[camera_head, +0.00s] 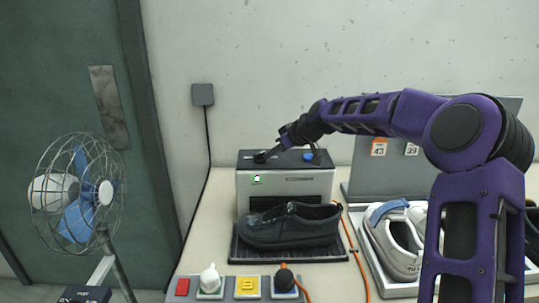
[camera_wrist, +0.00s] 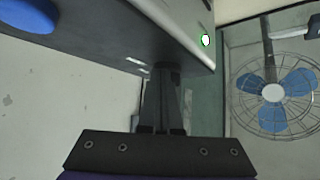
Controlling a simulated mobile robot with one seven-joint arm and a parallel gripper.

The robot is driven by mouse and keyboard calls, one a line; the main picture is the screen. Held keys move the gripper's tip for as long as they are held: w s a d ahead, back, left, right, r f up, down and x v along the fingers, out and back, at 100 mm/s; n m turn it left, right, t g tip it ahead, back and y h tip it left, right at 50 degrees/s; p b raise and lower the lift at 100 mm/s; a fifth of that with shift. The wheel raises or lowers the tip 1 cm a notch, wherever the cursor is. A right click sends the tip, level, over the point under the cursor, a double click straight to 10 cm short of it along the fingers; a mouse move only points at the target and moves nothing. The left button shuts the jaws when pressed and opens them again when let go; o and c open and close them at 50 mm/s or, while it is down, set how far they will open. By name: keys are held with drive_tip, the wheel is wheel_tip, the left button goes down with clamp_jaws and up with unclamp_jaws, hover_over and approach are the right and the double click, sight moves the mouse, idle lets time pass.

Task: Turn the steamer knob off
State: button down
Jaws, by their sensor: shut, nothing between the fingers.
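The steamer (camera_head: 285,190) is a silver box with a dark top and a lit green light on its front, standing at the back of the bench. Its dark top (camera_wrist: 90,45) and green light also show in the wrist view. A round blue part (camera_head: 308,156) sits on the top toward the right; it also shows at the upper left of the wrist view (camera_wrist: 28,14). My gripper (camera_head: 263,156) is shut and empty, its fingertips at the left part of the steamer's top. The wrist view shows the fingers (camera_wrist: 167,75) together; what lies at their tips is hidden.
A black shoe (camera_head: 290,225) stands on a dark tray before the steamer. White shoes (camera_head: 395,240) stand on a tray to the right. Red, white, yellow and black controls (camera_head: 246,286) line the front. A caged fan (camera_head: 78,193) stands at left; an orange cable runs right of the steamer.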

sight(272, 159)
drive_tip(key=shift+w+d+n+g+y+p, duration=0.1)
drive_tip(key=shift+w+n+g+y+p, duration=0.2)
drive_tip(key=shift+n+g, duration=0.35)
drive_tip(key=shift+w+d+n+g+y+p, duration=0.15)
drive_tip(key=shift+n+g+y, duration=0.25)
drive_tip(key=shift+n, duration=0.45)
drive_tip(key=shift+w+a, duration=0.1)
drive_tip(key=shift+w, duration=0.4)
drive_tip(key=shift+w+n+g+y+p, duration=0.3)
drive_tip(key=shift+n+g+p, duration=0.15)
drive_tip(key=shift+n, duration=0.25)
drive_tip(key=shift+w, duration=0.25)
drive_tip(key=shift+w+a, duration=0.5)
drive_tip(key=shift+w, duration=0.25)
drive_tip(key=shift+s+a+f+b, duration=0.1)
drive_tip(key=shift+s+b, duration=0.05)
drive_tip(key=shift+b, duration=0.25)
